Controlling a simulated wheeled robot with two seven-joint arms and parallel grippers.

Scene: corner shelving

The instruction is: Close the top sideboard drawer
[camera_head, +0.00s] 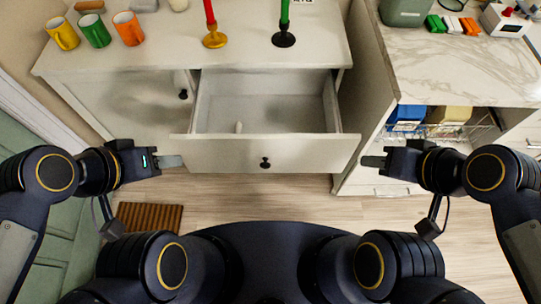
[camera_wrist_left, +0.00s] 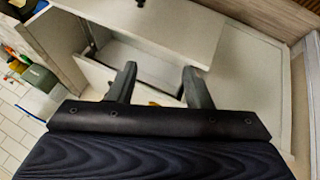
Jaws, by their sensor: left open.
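The top sideboard drawer (camera_head: 225,153) is pulled out from the white sideboard (camera_head: 120,95) in the head view. Its dark round knob (camera_head: 265,163) is at the middle of the front panel. My right gripper (camera_head: 370,161) is just right of the drawer front's right end. Its finger gap does not show clearly.
Yellow (camera_head: 62,34), green (camera_head: 95,31) and orange (camera_head: 128,29) mugs and two candle holders (camera_head: 284,39) stand on the sideboard. A marble-topped counter (camera_head: 450,65) stands at the right. A brown slatted mat (camera_head: 148,217) lies on the floor.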

